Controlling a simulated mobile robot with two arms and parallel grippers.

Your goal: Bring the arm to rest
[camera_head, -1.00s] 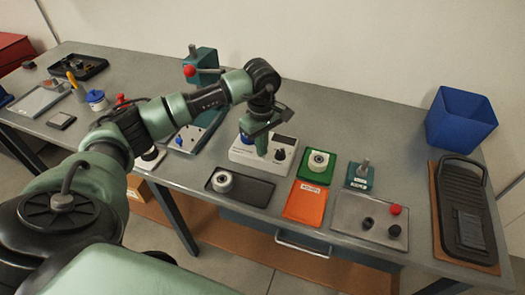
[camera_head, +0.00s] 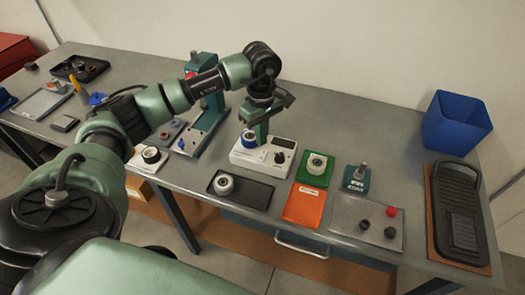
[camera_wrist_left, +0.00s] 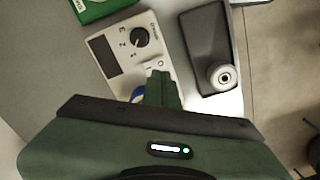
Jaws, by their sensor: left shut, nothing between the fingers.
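My left arm reaches in from the left over the bench. My left gripper (camera_head: 262,137) points down above a white box device (camera_head: 264,155) with a dark display and a black knob (camera_head: 279,158). The gripper is shut and empty. A round part with a blue ring (camera_head: 248,139) sits on the device's left side, close beside the fingers. In the left wrist view, the shut fingers (camera_wrist_left: 161,80) partly cover the blue ring (camera_wrist_left: 138,97), and the device (camera_wrist_left: 125,48) lies beyond them. I cannot tell exactly how high the fingertips are. My right gripper is not in view.
A black tray with a white ring part (camera_head: 224,184) lies in front of the device. A teal press (camera_head: 208,100) stands behind the arm.

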